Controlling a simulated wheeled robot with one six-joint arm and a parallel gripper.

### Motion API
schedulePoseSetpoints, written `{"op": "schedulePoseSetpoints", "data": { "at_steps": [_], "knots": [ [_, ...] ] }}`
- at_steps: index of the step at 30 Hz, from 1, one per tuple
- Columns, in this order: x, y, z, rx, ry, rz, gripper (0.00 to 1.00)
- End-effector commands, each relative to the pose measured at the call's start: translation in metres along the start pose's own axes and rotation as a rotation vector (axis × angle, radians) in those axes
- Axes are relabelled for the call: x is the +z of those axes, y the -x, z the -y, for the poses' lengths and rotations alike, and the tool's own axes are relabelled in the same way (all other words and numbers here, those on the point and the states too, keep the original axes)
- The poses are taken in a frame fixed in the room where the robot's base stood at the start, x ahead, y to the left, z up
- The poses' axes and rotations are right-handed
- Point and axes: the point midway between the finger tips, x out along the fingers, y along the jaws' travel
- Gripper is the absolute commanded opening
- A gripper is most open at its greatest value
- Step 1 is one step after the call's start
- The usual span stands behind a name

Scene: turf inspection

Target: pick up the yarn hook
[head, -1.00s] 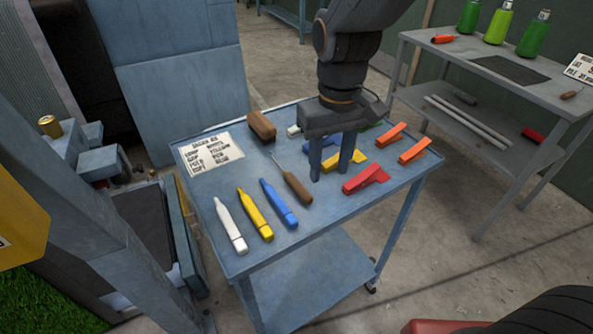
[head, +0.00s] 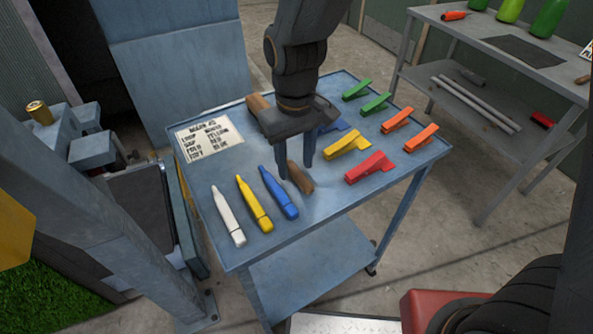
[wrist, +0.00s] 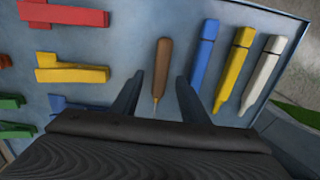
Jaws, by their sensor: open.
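The yarn hook has a brown wooden handle (head: 300,177) and lies on the blue cart top. In the head view my gripper (head: 296,168) hides its thin metal part. In the wrist view the hook's handle (wrist: 162,66) points away from me, and its thin tip lies between my two fingers. My gripper (wrist: 158,95) is open, with one finger on each side of the hook. The fingers do not touch the handle. I cannot tell how high they are above the cart top.
Blue, yellow and white markers (head: 254,204) lie left of the hook. Red, yellow, orange and green clips (head: 370,167) lie to its right. A printed card (head: 209,136) and a brown block (head: 258,104) are further back. A grey bench (head: 490,75) stands behind right.

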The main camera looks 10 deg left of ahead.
Motion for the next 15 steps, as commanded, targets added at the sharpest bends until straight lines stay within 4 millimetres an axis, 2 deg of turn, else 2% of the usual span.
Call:
{"op": "schedulePoseSetpoints", "data": {
  "at_steps": [3, 11, 15],
  "knots": [
    [0.0005, -0.0088, 0.0, 0.0, 0.0, 0.001, 0.41],
    [0.0002, -0.0105, -0.0001, 0.0, 0.0, 0.0, 0.41],
    [0.0002, -0.0105, -0.0001, 0.0, 0.0, 0.0, 0.17]
  ]
}}
